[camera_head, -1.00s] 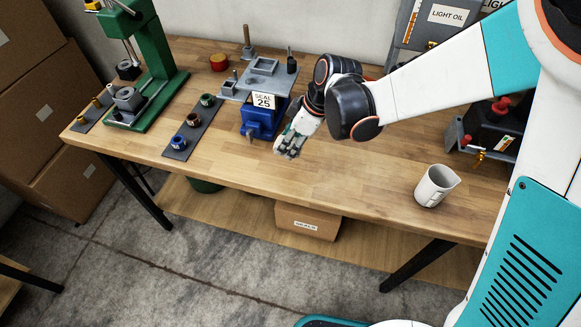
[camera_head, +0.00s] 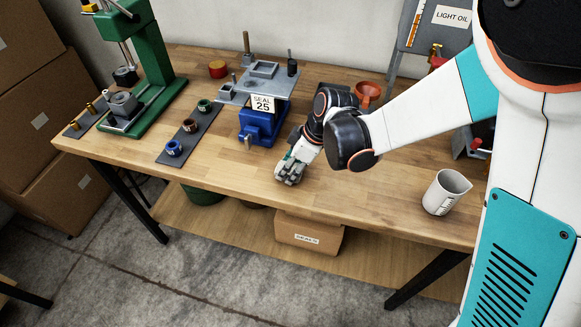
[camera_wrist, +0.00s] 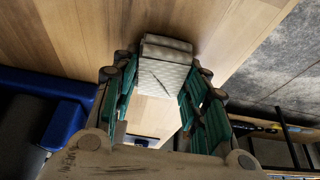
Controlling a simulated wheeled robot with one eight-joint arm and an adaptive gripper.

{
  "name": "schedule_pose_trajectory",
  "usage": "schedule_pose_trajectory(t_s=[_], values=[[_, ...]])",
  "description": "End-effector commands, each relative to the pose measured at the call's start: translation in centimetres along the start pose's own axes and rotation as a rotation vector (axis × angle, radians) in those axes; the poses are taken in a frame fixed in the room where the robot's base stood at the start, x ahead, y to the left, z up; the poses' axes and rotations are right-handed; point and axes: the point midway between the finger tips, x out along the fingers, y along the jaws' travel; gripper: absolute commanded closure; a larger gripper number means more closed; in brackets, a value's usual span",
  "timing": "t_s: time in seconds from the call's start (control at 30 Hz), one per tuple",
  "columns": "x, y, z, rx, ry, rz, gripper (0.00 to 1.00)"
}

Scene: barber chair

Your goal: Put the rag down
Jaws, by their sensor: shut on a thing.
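The rag (camera_wrist: 165,77) is a pale, quilted, folded cloth. In the wrist view it lies between the green-padded fingers of my gripper (camera_wrist: 162,95), which is shut on it. In the head view my gripper (camera_head: 291,168) points down, low over the wooden bench (camera_head: 345,205), to the front right of the blue vise. The fingers hide most of the rag there. I cannot tell whether the rag touches the bench top.
The blue vise (camera_head: 256,126) with a "SEAL 25" card stands behind and left of my gripper. A white measuring jug (camera_head: 445,192) stands at the right. An orange funnel (camera_head: 368,92) is behind my arm. The bench between gripper and jug is clear.

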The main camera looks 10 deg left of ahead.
Motion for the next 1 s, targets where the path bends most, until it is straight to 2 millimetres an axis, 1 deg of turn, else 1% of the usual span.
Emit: schedule_pose_trajectory(t_s=[0.23,0.27,0.3,0.33,0.37,0.77,0.87,0.97,1.0], values=[[0.7,0.0,0.3,0.000,0.000,0.000,0.85],[0.7,0.0,0.3,0.000,-0.001,0.000,0.57],[0.6,0.0,0.3,0.000,-0.001,0.000,0.48],[0.6,0.0,0.3,0.000,-0.002,0.000,0.41],[0.6,0.0,0.3,0.000,-0.002,0.000,0.39],[0.4,0.0,0.2,0.000,-0.001,0.000,0.39],[-0.2,0.0,-0.1,0.000,0.000,0.000,0.39],[-1.9,0.0,-0.1,0.001,0.000,0.000,0.39],[-2.8,0.0,-0.1,0.001,0.000,0.000,0.39]])
